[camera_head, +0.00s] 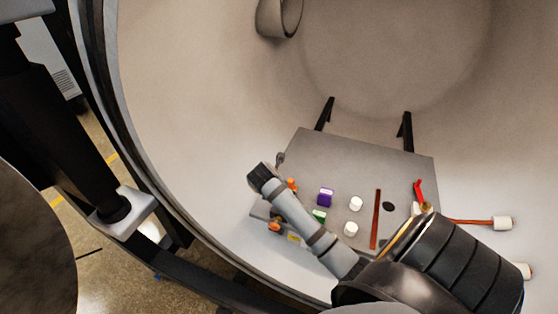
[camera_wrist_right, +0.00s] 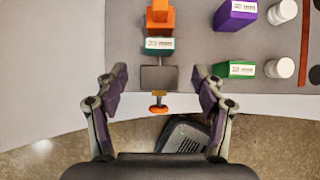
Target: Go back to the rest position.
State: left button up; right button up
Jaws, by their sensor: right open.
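My right arm reaches in from the lower right in the head view and lies over the front left of the grey plate (camera_head: 345,150). My right gripper (camera_wrist_right: 160,78) is open and empty in the right wrist view. Its two fingers stand either side of a grey clamp part (camera_wrist_right: 159,80) with an orange knob (camera_wrist_right: 158,108) at the plate's front edge. I cannot tell whether they touch it. In the head view my arm hides part of the plate, and the right fingertips cannot be made out. My left gripper is not in view.
The plate carries an orange piece (camera_wrist_right: 160,18), a purple block (camera_head: 326,197), a green block (camera_head: 319,215), white cylinders (camera_head: 356,204), a red-brown strip (camera_head: 376,220) and a red handle (camera_head: 418,190). The curved chamber wall (camera_head: 200,120) surrounds it. The plate's back is clear.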

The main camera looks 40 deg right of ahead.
jog(key=v, duration=0.2)
jog(key=shift+a+r, duration=0.15)
jog(key=shift+r, duration=0.2)
jog(key=s+a+f+m+y, duration=0.2)
jog(key=s+a+m, duration=0.5)
jog(key=m, duration=0.4)
jog(key=s+a+f+m+y, duration=0.3)
jog(key=s+a+m, duration=0.2)
jog(key=s+m, duration=0.5)
notch_tip(320, 180, down, 31)
jog(key=s+d+m+b, duration=0.2)
jog(key=b, duration=0.1)
jog(key=s+d+f+g+b, duration=0.1)
jog(key=s+f+b, duration=0.1)
jog(key=s+f, duration=1.4)
jog(key=shift+s+f+g, duration=0.25)
jog(key=shift+s+g, duration=0.15)
jog(key=shift+s, duration=0.65)
